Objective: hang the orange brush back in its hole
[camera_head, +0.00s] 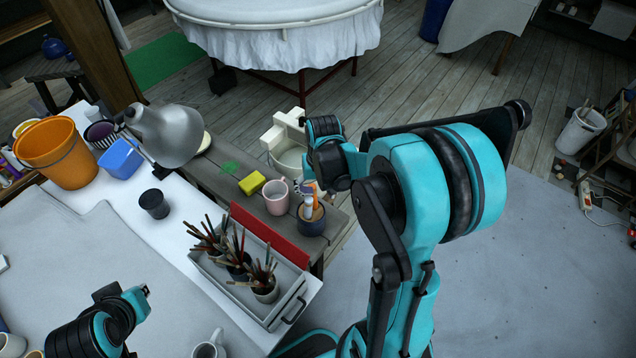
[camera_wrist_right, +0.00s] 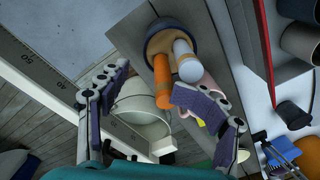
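The orange brush (camera_wrist_right: 162,82) stands upright in a dark blue pot with a wooden-looking top (camera_wrist_right: 157,36). A pale white-blue brush (camera_wrist_right: 185,62) stands beside it. In the head view the orange brush (camera_head: 308,207) shows at the pot (camera_head: 311,226), partly behind my right arm. I cannot tell whether it sits in a hole. My right gripper (camera_wrist_right: 148,80) is open around the orange brush's upper handle, with gaps visible at the fingers. My left gripper (camera_head: 143,291) is over the table at the lower left; its finger gap is unclear.
A pink cup (camera_head: 275,197) and yellow sponge (camera_head: 252,183) stand beside the pot. A grey tray (camera_head: 240,290) with several pots of tools is to the left, with a red board (camera_head: 270,235) behind. A white bucket-like vessel (camera_head: 290,160) lies beyond. A lamp (camera_head: 170,133) stands at the left.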

